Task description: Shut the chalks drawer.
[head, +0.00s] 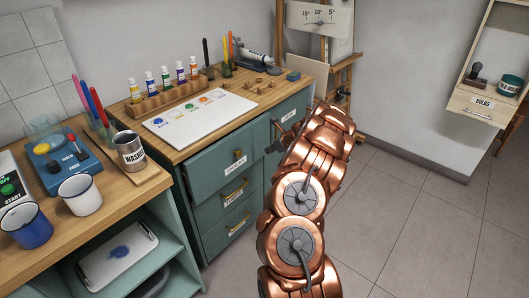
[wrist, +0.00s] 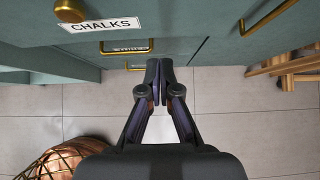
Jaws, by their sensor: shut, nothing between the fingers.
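The chalks drawer (head: 207,170) is the top drawer of the teal cabinet in the head view. It stands partly out, its front ahead of the drawers below. Its label (wrist: 100,25) and round brass knob (wrist: 70,10) show at the upper left of the wrist view. My gripper (head: 272,147) is shut and empty, just right of the drawer front in the head view. In the wrist view my gripper (wrist: 158,72) points toward the cabinet, to the right of the label. I see no contact with the drawer. The drawer's inside is mostly hidden.
Two lower drawers carry brass handles (head: 234,190). A teal door (head: 287,113) is to the right. A white palette board (head: 200,118) lies on the worktop. A cup labelled WASH (head: 131,152) stands left. The tiled floor (head: 410,220) at right is clear.

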